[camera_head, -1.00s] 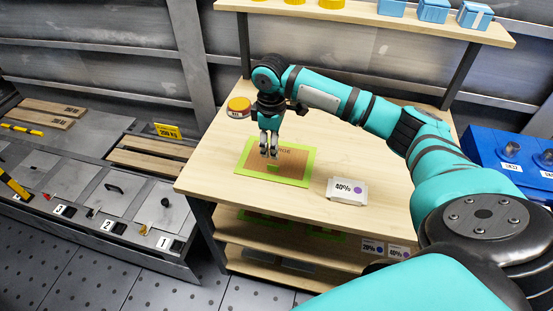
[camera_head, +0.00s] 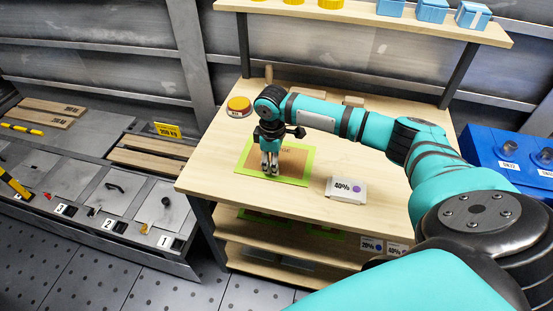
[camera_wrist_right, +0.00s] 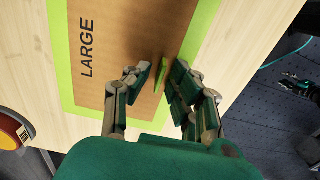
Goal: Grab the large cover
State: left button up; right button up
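The large cover is a flat brown panel (camera_head: 294,161) marked LARGE, inside a bright green border (camera_head: 245,172) on the wooden table. In the right wrist view the brown panel (camera_wrist_right: 120,30) fills the upper middle, with a thin green upright piece (camera_wrist_right: 161,66) on it. My right gripper (camera_head: 270,174) points down, low over the panel. In the wrist view its fingers (camera_wrist_right: 158,88) are apart, one on each side of the green piece, with a gap showing. Whether the fingertips touch the panel cannot be told. My left gripper is not in view.
A yellow-topped round button (camera_head: 239,104) stands at the table's back left. A white box marked 40% (camera_head: 345,189) lies right of the panel. A shelf (camera_head: 350,14) with yellow and blue items is above the back. Blue containers (camera_head: 505,158) stand at the right.

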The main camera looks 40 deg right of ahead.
grip_shut()
jog(key=shift+r, duration=0.15)
